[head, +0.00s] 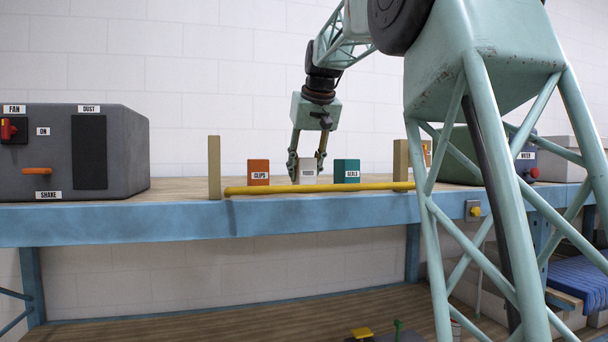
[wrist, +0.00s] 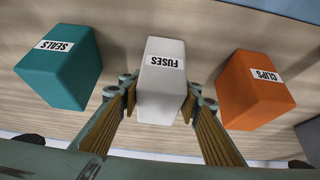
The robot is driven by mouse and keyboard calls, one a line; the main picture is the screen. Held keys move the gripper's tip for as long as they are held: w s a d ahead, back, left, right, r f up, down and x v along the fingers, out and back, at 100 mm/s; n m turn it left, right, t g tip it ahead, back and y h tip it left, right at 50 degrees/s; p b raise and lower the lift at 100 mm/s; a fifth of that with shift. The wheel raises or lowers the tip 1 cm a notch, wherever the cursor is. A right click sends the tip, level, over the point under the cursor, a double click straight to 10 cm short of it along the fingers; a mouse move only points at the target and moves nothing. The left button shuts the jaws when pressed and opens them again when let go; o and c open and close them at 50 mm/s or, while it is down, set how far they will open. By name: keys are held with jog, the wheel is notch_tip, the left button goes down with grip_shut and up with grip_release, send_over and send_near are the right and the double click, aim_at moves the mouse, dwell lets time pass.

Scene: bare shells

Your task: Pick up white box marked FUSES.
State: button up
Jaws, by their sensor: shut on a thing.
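The white box marked FUSES (wrist: 162,88) stands between the fingers of my gripper (wrist: 162,108) in the wrist view. My gripper is shut on it, one finger on each side. In the head view my gripper (head: 307,163) reaches down from above onto the white box (head: 307,172), which is between an orange box and a teal box. The box appears to be at shelf level; I cannot tell if it is lifted. The fingers partly cover its sides.
An orange CLIPS box (head: 258,173) and a teal SEALS box (head: 346,171) stand close on either side. A yellow bar (head: 320,188) runs along the shelf front between wooden posts (head: 214,167). A grey FAN/DUST machine (head: 120,150) stands at left.

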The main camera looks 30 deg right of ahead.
aim_at(304, 160)
jog(key=shift+r, duration=1.6)
jog(key=s+a+b, duration=0.2)
jog(key=s+a, duration=0.1)
jog(key=s, duration=0.4)
jog(key=s+a+r+b, duration=0.1)
jog(key=s+a, duration=0.3)
jog(key=s, duration=0.3)
jog(key=shift+a+r+b, duration=0.2)
jog(key=shift+a+b, duration=0.05)
jog(key=shift+b, duration=0.1)
jog(key=shift+s, duration=0.1)
jog(key=shift+a, duration=0.1)
